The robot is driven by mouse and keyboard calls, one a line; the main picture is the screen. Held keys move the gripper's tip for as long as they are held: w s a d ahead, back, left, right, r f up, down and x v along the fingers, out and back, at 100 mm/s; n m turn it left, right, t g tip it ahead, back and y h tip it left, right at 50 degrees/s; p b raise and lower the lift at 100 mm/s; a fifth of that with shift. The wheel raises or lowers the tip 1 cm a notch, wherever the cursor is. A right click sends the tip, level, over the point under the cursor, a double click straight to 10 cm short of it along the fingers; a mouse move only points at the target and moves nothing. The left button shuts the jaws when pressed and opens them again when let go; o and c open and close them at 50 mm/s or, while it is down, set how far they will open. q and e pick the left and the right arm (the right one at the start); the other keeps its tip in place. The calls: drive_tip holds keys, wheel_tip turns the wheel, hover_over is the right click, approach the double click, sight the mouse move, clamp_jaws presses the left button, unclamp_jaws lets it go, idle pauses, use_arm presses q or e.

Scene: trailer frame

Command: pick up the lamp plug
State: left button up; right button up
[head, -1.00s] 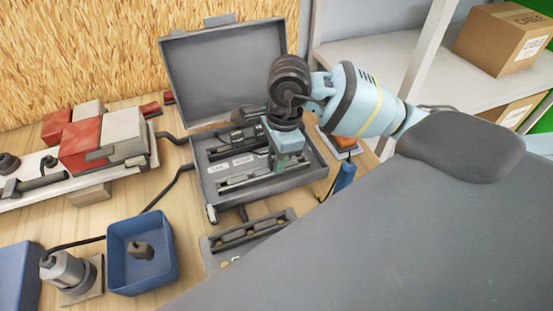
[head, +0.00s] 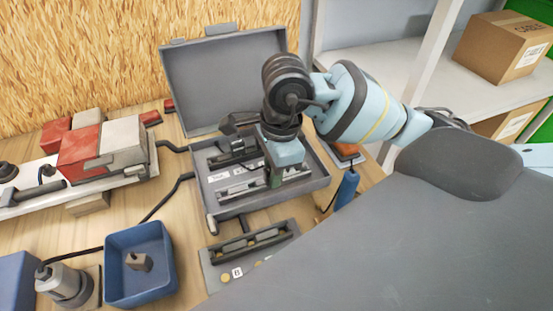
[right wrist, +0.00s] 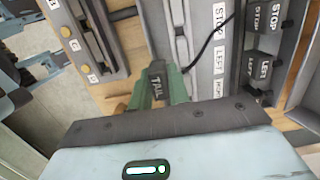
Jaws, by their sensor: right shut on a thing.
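My right gripper (head: 274,184) points down into the open grey case (head: 228,211) in the head view. The plug lies between the fingertips. In the head view the gripper hides it. Whether it still touches the case floor I cannot tell. My left gripper is not in view.
The case has labelled slots and a raised lid (head: 222,80). A slotted strip (head: 250,254) lies in front of it. A blue bin (head: 165,285) with a small block stands at front left. A black cable (right wrist: 211,42) runs near the gripper. Boxes sit on the shelf at right.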

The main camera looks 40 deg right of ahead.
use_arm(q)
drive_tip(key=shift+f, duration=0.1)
use_arm(e)
drive_tip(key=s+a, duration=0.2)
drive_tip(key=a, duration=0.1)
drive_tip(key=s+a, duration=0.2)
drive_tip(key=s, duration=0.1)
drive_tip(key=s+a+r, duration=0.1)
drive_tip(key=s+a, duration=0.2)
drive_tip(key=shift+a, duration=0.3)
drive_tip(key=shift+r, duration=0.1)
